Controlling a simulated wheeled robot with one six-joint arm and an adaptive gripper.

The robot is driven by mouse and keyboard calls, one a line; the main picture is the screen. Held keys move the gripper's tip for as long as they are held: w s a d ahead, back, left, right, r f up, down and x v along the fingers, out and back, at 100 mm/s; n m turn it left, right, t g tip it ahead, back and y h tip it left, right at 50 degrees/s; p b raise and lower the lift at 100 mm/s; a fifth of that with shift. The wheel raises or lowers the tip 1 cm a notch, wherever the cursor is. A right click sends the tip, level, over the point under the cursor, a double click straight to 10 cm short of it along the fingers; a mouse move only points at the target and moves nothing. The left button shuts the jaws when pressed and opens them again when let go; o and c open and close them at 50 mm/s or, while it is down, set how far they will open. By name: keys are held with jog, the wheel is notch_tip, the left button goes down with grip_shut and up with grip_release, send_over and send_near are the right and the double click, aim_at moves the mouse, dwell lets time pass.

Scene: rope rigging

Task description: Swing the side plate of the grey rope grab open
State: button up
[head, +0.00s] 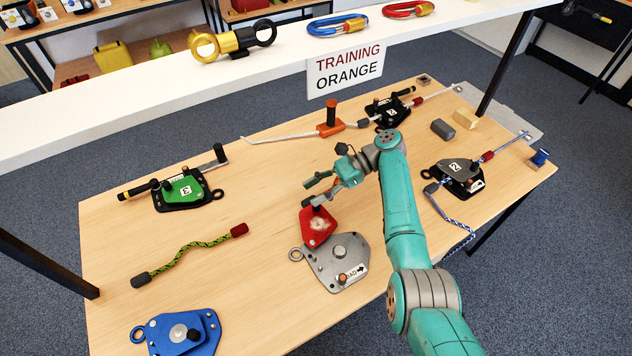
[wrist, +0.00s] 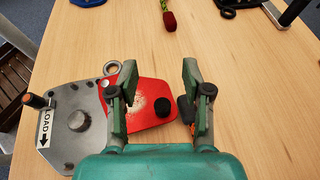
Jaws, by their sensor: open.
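The grey rope grab (head: 345,247) lies flat on the table, with a round hub, an orange-tipped post and a LOAD label. It also shows at the left of the wrist view (wrist: 62,147). Its red side plate (head: 313,237) is turned out to one side, so much of the grey body is uncovered. In the wrist view the plate (wrist: 150,88) overlaps the grey body near a rivet and carries a black knob (wrist: 162,107). My gripper (wrist: 160,85) is open above the red plate. The knob shows between its fingers; contact cannot be told.
A green device (head: 185,190), a blue device (head: 182,332), a device marked 2 (head: 455,172) and a black device (head: 390,112) lie around the table. A green-black rope (head: 190,250) lies left. Bare wood lies left of my gripper.

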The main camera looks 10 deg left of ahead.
jog(key=shift+r, duration=1.75)
